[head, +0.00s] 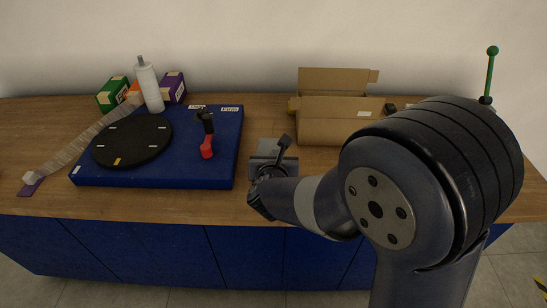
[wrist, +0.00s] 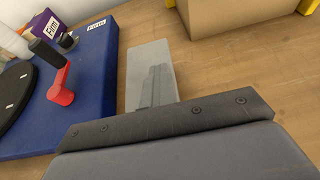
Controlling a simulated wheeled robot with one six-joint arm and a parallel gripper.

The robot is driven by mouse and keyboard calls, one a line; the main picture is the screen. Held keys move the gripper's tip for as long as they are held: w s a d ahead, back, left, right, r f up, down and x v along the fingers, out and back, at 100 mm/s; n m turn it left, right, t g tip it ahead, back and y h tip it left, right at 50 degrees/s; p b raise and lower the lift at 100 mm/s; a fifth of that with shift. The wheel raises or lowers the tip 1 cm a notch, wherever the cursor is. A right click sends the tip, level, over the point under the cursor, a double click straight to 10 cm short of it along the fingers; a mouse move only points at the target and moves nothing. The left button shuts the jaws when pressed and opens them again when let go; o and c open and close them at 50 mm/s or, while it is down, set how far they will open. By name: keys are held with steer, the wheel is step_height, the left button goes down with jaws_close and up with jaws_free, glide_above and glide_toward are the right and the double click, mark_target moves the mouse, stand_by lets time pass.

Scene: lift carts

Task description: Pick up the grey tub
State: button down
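A light grey block-like thing, which I take for the grey tub (head: 268,147), sits on the wooden worktop just right of the blue board in the head view. It also shows in the wrist view (wrist: 148,58), upper middle, with a darker grey patch on its near part. My gripper (head: 272,176) is at its near side in the head view and hides part of it. In the wrist view dark parts of my gripper (wrist: 170,122) cross the lower half and cover the tub's near end. I see nothing held. The finger opening does not show clearly.
The blue board (head: 190,170) carries a black disc (head: 133,140) and a red-and-black handle (head: 206,145). An open cardboard box (head: 335,125) stands behind right. A white bottle (head: 149,88) and small boxes stand back left. Worktop between tub and cardboard box is bare.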

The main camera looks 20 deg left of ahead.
step_height(320, 180, up, 7)
steer(key=shift+a+r+p, duration=0.1)
steer(key=shift+a+p, duration=0.05)
steer(key=shift+p, duration=0.5)
steer(key=c, duration=2.1)
jaws_free()
steer(key=shift+c, duration=0.2)
steer(key=o, duration=1.7)
steer(key=shift+s+r, duration=0.1)
steer(key=shift+s, duration=0.05)
